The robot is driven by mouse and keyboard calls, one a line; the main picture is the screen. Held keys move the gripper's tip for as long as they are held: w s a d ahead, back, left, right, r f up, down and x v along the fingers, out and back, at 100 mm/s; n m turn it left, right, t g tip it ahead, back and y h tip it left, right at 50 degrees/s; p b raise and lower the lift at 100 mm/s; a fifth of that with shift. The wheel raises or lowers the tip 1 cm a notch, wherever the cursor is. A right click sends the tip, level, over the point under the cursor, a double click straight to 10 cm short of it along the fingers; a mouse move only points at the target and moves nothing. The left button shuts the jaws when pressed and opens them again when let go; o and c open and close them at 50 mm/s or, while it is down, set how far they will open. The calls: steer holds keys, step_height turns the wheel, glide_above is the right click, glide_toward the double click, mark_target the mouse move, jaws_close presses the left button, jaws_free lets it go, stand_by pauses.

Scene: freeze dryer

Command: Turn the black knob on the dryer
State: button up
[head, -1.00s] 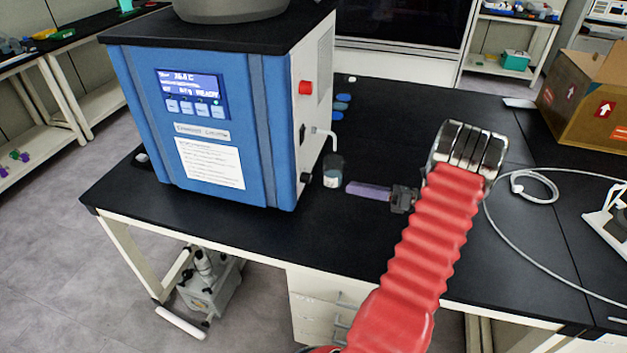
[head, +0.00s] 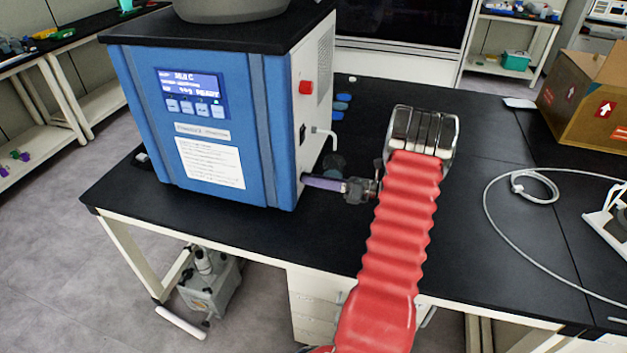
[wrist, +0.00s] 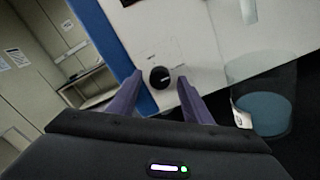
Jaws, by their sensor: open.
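The blue and white freeze dryer (head: 215,125) stands on the black bench. Its black knob (wrist: 160,76) is low on the white side panel, seen in the wrist view just beyond and between my fingertips. My gripper (wrist: 157,88) is open, with one purple finger on each side of the knob's line of sight. In the head view my gripper (head: 308,179) points left at the lower right side of the dryer, very close to the knob, which is mostly hidden there. I cannot tell whether the fingers touch it.
A clear beaker (wrist: 265,95) with liquid stands right of the knob, beneath a white drain tube (head: 326,131). A red button (head: 306,88) is higher on the panel. A cardboard box (head: 588,105) and coiled white cable (head: 535,186) lie to the right.

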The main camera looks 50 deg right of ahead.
steer(key=shift+w+a, duration=0.2)
steer(key=shift+w, duration=0.15)
steer(key=shift+c, duration=0.3)
steer(key=c, duration=1)
steer(key=shift+d, duration=0.1)
steer(key=shift+n, duration=0.3)
steer(key=n, duration=1.7)
steer(key=shift+s, duration=0.1)
steer(key=shift+f, duration=0.1)
